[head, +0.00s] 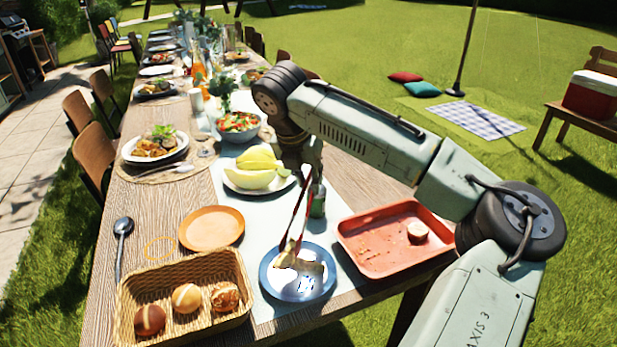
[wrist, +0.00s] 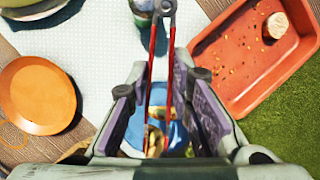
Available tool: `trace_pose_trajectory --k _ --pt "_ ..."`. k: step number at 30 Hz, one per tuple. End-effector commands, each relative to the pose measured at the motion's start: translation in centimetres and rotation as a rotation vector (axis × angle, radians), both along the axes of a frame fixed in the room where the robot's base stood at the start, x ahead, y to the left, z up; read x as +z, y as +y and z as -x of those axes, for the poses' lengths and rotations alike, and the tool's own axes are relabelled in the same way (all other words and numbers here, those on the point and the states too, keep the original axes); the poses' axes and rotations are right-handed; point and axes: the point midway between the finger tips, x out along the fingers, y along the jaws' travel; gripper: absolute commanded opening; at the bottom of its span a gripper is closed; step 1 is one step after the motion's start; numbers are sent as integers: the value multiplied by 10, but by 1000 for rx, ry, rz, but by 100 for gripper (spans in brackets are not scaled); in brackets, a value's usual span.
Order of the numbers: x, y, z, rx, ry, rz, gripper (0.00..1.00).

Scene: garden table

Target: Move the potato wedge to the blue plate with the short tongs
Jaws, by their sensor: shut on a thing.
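My gripper (head: 309,172) is shut on the short tongs (head: 299,215), which have red arms and hang down from it. In the wrist view, the tongs (wrist: 150,75) run between my two fingers (wrist: 157,100). The blue plate (head: 264,275) lies near the table's front edge, below the tongs' tips. A yellow-brown piece that looks like the potato wedge (head: 288,256) is at the tips, over the plate. In the wrist view, the wedge (wrist: 155,141) is partly hidden by the tongs. I cannot tell whether it touches the plate (wrist: 177,134).
A red tray (head: 375,263) with a round piece (head: 417,232) and crumbs is right of the plate. An orange plate (head: 211,229) and a bread basket (head: 245,318) are left. A melon plate (head: 245,190) and a dark bottle (head: 318,203) stand close behind.

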Motion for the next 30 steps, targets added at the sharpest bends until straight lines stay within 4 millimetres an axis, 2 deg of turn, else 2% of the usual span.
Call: trace_pose_trajectory --k 1,3,14,15,16,30 --pt "-9 0 0 0 -1 2 0" --pt "-12 0 0 0 -2 1 0" --pt "-14 0 0 0 -1 -1 0" --pt "-14 0 0 0 -1 -1 21" --pt "-14 0 0 0 -1 -1 23" --pt "-14 0 0 0 -1 0 24"
